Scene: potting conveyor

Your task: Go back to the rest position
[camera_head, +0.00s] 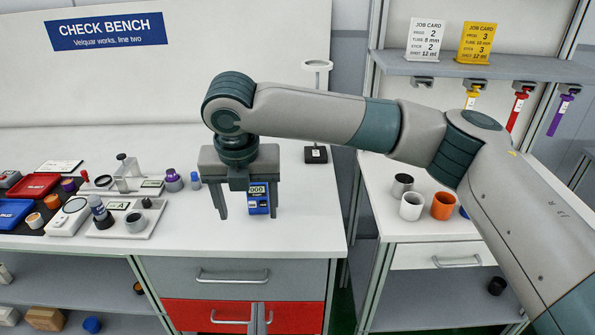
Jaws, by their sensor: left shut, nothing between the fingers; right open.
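My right arm reaches in from the right over the white check bench (310,225). Its gripper (248,216) points down near the front of the bench, with its two fingers well apart. A small blue device (258,198) with a display reading 000 shows between the fingers, nearer the right one. Its top is partly hidden by the gripper. I cannot tell whether a finger touches it.
At the left of the bench are a red tray (33,187), a blue tray (14,212), a white scale (70,217) and several small instruments. A stand with a round top (317,65) is behind the arm. Cups, including an orange one (443,206), stand on the right table.

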